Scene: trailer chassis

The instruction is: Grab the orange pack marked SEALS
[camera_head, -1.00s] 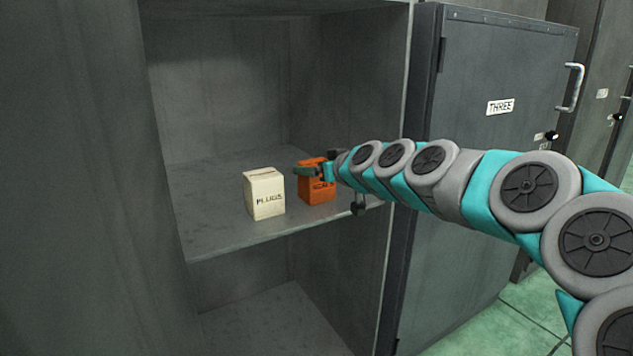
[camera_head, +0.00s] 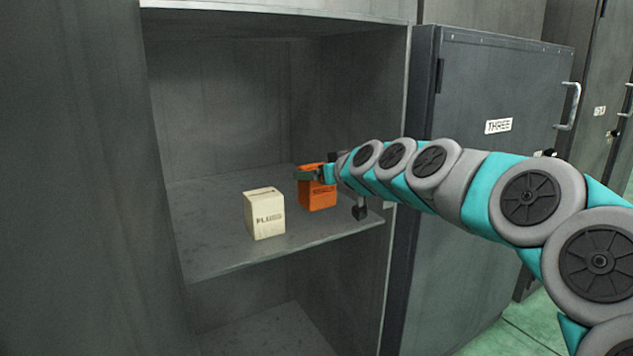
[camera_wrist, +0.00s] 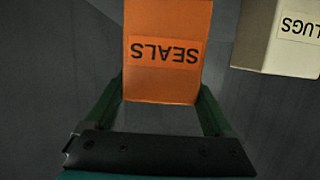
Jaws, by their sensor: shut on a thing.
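The orange pack marked SEALS (camera_head: 318,194) is at the shelf of an open locker, right of the cream PLUGS box. It also shows in the wrist view (camera_wrist: 166,78), its label upside down. My gripper (camera_head: 316,174) reaches in from the right and is shut on the pack's upper part. In the wrist view my two green fingers (camera_wrist: 165,100) lie along either side of the pack. I cannot tell whether the pack's base touches the shelf.
The cream PLUGS box (camera_head: 264,214) stands on the shelf (camera_head: 215,245) just left of the pack. The locker's right wall and the grey door marked THREE (camera_head: 500,150) lie close to my arm. The shelf's left part is clear.

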